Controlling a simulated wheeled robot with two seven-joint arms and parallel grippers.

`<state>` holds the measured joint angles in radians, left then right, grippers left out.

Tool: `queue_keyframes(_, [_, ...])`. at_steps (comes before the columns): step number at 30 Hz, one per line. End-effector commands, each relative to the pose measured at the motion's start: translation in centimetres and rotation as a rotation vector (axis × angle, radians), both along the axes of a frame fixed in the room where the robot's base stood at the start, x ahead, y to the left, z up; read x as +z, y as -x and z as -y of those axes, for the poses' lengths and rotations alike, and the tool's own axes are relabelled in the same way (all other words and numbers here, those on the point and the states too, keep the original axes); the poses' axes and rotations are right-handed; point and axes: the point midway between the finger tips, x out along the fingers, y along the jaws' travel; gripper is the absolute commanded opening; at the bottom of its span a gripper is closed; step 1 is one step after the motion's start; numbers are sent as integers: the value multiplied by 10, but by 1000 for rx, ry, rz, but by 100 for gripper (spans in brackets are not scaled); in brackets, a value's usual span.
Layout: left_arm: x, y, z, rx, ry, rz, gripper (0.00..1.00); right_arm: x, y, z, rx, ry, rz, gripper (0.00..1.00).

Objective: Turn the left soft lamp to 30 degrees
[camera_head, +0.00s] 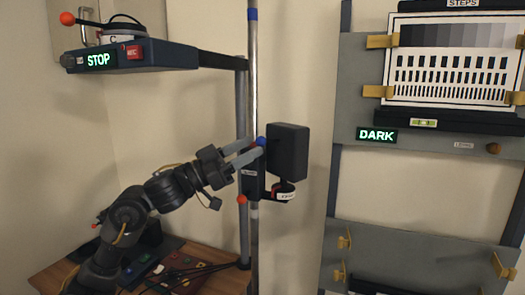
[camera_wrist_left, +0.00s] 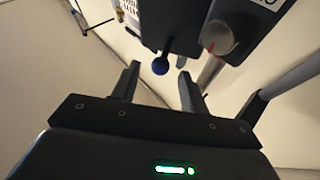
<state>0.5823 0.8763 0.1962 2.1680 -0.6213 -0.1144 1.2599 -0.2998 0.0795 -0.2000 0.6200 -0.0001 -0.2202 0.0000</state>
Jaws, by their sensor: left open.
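My right gripper is not in view.
A shelf (camera_head: 165,56) with a green STOP display stands at upper left. At right, a grey panel (camera_head: 350,90) holds a test chart (camera_head: 455,65) and a DARK display. A red ball-ended lever (camera_head: 242,199) sits by the pole. A wooden table (camera_head: 215,278) is below.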

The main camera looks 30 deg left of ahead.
Motion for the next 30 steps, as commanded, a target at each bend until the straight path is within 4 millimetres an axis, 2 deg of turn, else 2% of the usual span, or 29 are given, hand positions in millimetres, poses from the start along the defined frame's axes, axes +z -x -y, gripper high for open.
queue_keyframes(1, [-10,7,-6,3,-2,-2,45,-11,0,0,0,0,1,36])
queue_keyframes(3, [-14,16,-12,2,-3,-1,45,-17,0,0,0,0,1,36])
queue_keyframes(10, [-20,34,-25,0,1,-1,45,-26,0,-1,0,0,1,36])
queue_keyframes(30, [-18,37,-27,-1,1,0,45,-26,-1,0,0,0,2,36])
